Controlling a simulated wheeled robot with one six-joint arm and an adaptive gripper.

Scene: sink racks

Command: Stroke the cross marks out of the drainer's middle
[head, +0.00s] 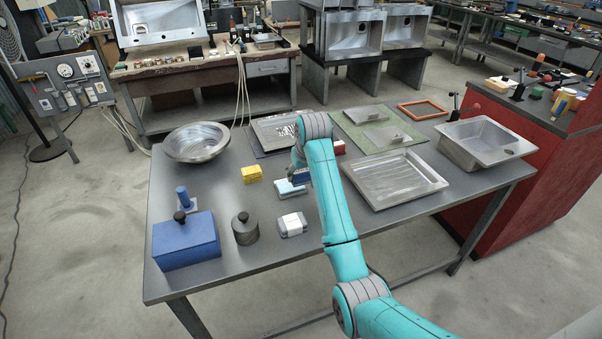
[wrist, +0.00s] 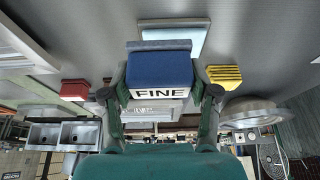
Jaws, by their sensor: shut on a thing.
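My gripper (wrist: 160,95) is shut on a blue block labelled FINE (wrist: 160,72), with a grey pad along one face. In the head view the blue block (head: 301,178) shows beside my arm, over or just by a pale blue-white flat piece (head: 287,190). That pale piece also shows behind the block in the wrist view (wrist: 178,28); whether they touch I cannot tell. A flat steel panel with white marks (head: 268,128) lies on a dark mat behind, partly hidden by my arm. A ribbed steel drainer tray (head: 393,180) lies to the right; cross marks on it are too small to make out.
A yellow block (head: 251,174) and a red block (head: 338,147) stand near my gripper. A round basin (head: 196,143), blue box (head: 186,243), dark round weight (head: 245,229) and grey-white block (head: 292,224) are left and front. A green mat (head: 372,118) and sink (head: 485,142) are right.

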